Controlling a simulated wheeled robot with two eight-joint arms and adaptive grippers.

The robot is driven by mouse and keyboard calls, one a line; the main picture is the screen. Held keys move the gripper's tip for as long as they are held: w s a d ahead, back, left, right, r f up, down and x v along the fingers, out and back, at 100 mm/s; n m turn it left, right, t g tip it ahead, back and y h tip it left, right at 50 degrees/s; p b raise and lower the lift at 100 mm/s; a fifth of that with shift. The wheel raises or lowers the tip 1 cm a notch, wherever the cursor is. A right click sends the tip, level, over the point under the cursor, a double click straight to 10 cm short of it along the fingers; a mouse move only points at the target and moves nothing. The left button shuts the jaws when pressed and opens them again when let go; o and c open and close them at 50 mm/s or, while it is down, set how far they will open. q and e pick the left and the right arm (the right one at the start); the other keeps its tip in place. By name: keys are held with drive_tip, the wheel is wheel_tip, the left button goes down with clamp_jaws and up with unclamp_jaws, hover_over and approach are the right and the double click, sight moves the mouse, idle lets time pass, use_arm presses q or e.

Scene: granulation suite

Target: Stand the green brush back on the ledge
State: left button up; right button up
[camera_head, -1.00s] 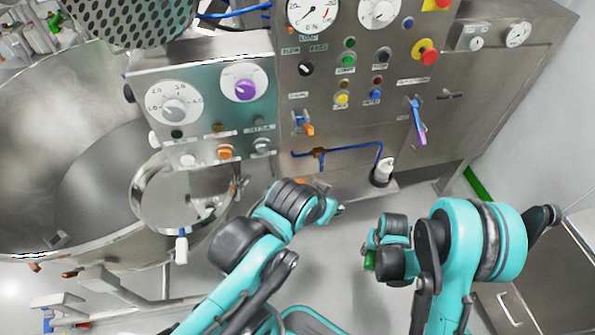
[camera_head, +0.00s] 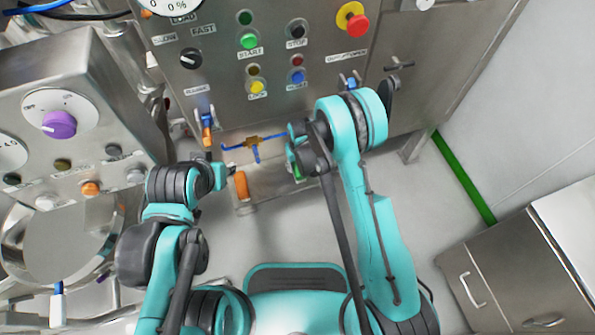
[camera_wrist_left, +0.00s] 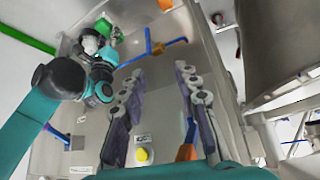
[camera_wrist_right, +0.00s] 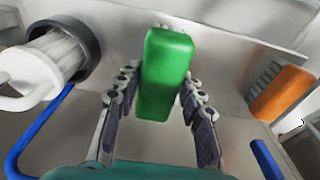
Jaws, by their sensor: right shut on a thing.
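The green brush (camera_wrist_right: 166,72) is between the fingers of my right gripper (camera_wrist_right: 160,88), which is shut on it. In the head view only a sliver of the green brush (camera_head: 298,173) shows beside my right arm, which hides most of the gripper. The steel ledge (camera_head: 275,186) is low on the panel front; it also shows in the right wrist view (camera_wrist_right: 218,75). The brush is over or at the ledge; I cannot tell whether it touches. My left gripper (camera_wrist_left: 157,72) is open and empty, left of the ledge in the head view (camera_head: 228,172).
An orange brush (camera_head: 241,185) stands at the ledge's left end, apart from the green one. A white fitting with a black collar (camera_wrist_right: 62,55) is left of the green brush in the right wrist view. Blue piping (camera_head: 270,137) runs just above the ledge.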

drive_tip(key=shift+w+d+f, duration=0.2)
drive_tip(key=shift+w+f, duration=0.25)
wheel_tip(320, 180, down, 4)
drive_tip(key=shift+r+b, duration=0.2)
drive_tip(key=shift+b, duration=0.95)
drive_tip(key=shift+f, duration=0.1)
drive_tip(key=shift+c, duration=0.6)
drive_tip(key=o, duration=1.3)
